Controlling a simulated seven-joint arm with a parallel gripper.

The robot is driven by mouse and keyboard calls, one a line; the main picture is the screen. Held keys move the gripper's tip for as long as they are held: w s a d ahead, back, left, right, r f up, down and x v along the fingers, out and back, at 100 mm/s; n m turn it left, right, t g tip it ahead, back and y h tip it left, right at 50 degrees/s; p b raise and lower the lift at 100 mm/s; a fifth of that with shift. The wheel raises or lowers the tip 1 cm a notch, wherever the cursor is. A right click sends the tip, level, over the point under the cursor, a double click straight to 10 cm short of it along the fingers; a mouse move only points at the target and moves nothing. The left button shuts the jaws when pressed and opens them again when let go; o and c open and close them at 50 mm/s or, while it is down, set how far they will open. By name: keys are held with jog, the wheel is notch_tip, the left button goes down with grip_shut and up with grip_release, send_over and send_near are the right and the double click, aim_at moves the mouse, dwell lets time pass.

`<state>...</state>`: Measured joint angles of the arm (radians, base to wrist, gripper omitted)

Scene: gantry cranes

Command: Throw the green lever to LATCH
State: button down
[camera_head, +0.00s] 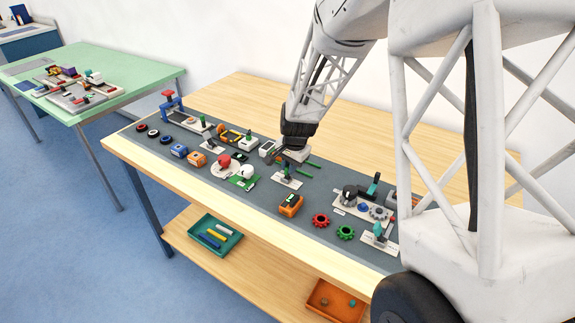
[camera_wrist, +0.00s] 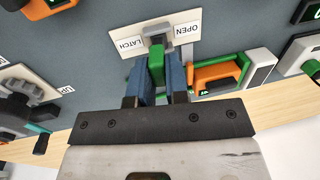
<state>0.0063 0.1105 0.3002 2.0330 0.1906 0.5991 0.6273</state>
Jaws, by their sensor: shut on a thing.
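The green lever (camera_wrist: 157,66) stands on a white plate (camera_wrist: 118,44) with a grey mount in the wrist view. The plate reads LATCH at the left of the lever and OPEN at the right, both upside down. My gripper (camera_wrist: 158,78) is shut on the lever, with one blue finger on each side of its handle. The lever's handle shows between the two labels; which way it tilts I cannot tell. In the head view the lever (camera_head: 287,169) and its plate (camera_head: 290,180) sit below my gripper, partly hidden by it.
An orange and green part (camera_wrist: 218,75) lies close to the right finger in the wrist view. A grey dial (camera_wrist: 15,108) is at the left. In the head view, an orange box (camera_head: 290,205) stands in front of the lever plate, and several small devices crowd the left.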

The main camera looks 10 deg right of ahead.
jog(key=shift+s+d+f+t+y, duration=0.1)
jog(key=shift+s+d+t+y, duration=0.2)
jog(key=shift+t+y, duration=0.2)
jog(key=shift+s+d+f+t+y, duration=0.1)
jog(key=shift+s+d+t+y, duration=0.15)
jog(key=shift+t+y, duration=0.25)
dwell(0.3)
jog(key=c, duration=1.1)
grip_release()
jog(key=v, duration=0.7)
jog(key=shift+s+d+r, duration=0.2)
jog(key=shift+s+d, duration=0.1)
